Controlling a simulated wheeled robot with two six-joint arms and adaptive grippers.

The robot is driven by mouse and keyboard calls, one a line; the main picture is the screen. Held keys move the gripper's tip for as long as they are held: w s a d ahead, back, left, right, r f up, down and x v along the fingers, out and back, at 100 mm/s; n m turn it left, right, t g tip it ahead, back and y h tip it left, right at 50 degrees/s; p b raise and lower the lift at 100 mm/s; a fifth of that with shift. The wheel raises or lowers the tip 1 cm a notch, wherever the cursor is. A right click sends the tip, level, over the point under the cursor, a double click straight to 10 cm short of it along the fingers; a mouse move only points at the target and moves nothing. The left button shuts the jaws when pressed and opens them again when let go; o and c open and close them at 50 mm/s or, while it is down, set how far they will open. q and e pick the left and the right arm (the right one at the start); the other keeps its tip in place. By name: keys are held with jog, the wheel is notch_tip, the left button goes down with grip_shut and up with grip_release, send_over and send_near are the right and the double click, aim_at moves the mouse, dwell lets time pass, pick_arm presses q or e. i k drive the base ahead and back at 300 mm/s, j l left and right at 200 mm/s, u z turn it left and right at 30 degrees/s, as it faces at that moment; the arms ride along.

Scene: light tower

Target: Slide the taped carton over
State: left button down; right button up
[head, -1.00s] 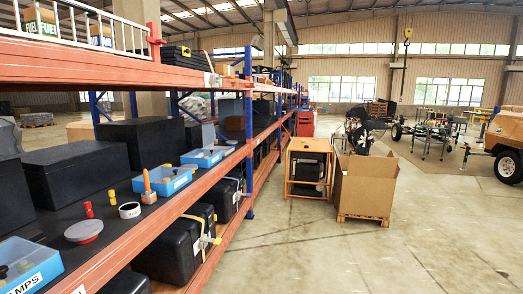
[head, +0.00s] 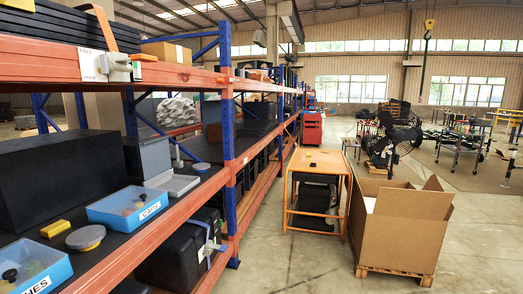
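A closed brown carton (head: 163,51) sits on the upper orange shelf of the rack at the left, behind a dark stack (head: 60,27). A pale strip shows on its right side; I cannot tell whether it is tape. A large open carton (head: 400,228) with its flaps up stands on a wooden pallet (head: 395,274) on the floor at the right. No tape is clear on it. Neither of my grippers is in the head view.
The orange rack (head: 190,78) with blue posts fills the left side. Blue bins (head: 128,207), a yellow block (head: 55,228) and black cases share its lower shelf. An orange-framed cart (head: 316,160) stands beside the open carton. Concrete floor is clear between rack and cart.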

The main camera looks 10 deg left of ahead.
aim_at(167, 52)
jog(key=i+l+u, duration=0.1)
jog(key=i+u, duration=0.3)
jog(key=i, duration=0.15)
jog(key=i+l+u, duration=0.3)
jog(key=i+u, duration=0.15)
jog(key=i+l+u, duration=0.8)
jog(key=l, duration=0.25)
jog(key=i, duration=0.1)
